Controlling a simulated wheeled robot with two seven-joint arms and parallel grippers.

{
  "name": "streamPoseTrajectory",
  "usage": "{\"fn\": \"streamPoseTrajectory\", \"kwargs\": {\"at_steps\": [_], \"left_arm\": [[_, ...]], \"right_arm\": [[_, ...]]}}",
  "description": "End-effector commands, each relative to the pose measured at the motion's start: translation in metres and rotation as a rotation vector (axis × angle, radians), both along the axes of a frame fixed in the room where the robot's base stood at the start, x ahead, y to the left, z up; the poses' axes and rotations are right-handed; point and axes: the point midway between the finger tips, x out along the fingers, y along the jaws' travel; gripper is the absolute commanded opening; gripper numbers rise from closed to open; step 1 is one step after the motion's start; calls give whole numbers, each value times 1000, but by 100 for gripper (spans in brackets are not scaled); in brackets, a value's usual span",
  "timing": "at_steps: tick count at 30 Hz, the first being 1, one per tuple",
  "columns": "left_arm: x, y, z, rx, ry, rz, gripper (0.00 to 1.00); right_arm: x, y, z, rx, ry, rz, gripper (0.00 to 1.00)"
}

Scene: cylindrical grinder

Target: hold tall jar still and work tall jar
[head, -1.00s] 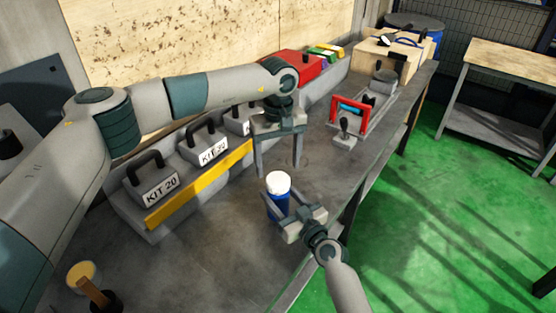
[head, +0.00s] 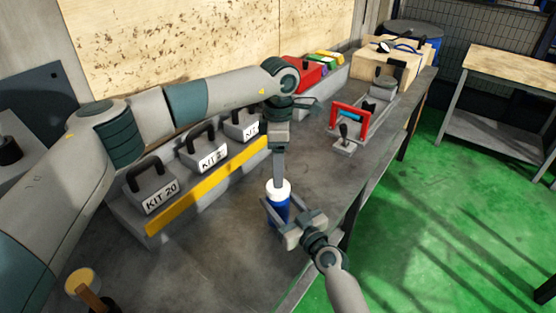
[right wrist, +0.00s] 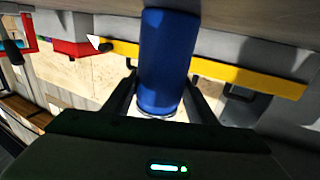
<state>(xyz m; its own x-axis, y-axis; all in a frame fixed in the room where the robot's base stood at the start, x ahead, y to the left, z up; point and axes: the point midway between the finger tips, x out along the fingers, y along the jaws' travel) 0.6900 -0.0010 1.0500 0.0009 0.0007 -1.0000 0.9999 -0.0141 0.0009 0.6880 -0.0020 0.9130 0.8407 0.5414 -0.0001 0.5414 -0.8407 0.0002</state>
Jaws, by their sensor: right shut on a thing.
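The tall jar (head: 280,211) is blue with a white lid and stands upright on the bench. It also shows in the right wrist view (right wrist: 167,60), between my right fingers. My right gripper (head: 280,213) is shut on the jar's body from the lower right. My left gripper (head: 278,184) points straight down at the white lid, with its fingers seen edge-on, one behind the other. Their tips overlap the lid's far side in the picture. I cannot tell how wide they are spread or whether they touch the lid.
Grey kit boxes with black handles (head: 152,188) stand behind a yellow rail (head: 200,190) at the left. A red-handled tray (head: 350,122) and a red box (head: 300,72) lie farther back. A brush (head: 92,295) is at the lower left. The front bench surface is clear.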

Motion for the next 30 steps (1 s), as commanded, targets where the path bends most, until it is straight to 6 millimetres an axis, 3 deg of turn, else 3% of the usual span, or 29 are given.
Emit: {"fn": "streamPoseTrajectory", "kwargs": {"at_steps": [12, 18, 30], "left_arm": [[0, 0, 8, -1, 1, 628, 70], [0, 1, 11, -2, 1, 849, 70], [0, 1, 12, -1, 0, 959, 70]], "right_arm": [[0, 0, -1, -1, 1, 0, 0], [0, 0, -1, -1, 1, 0, 0], [0, 0, -1, -1, 1, 0, 0]]}}
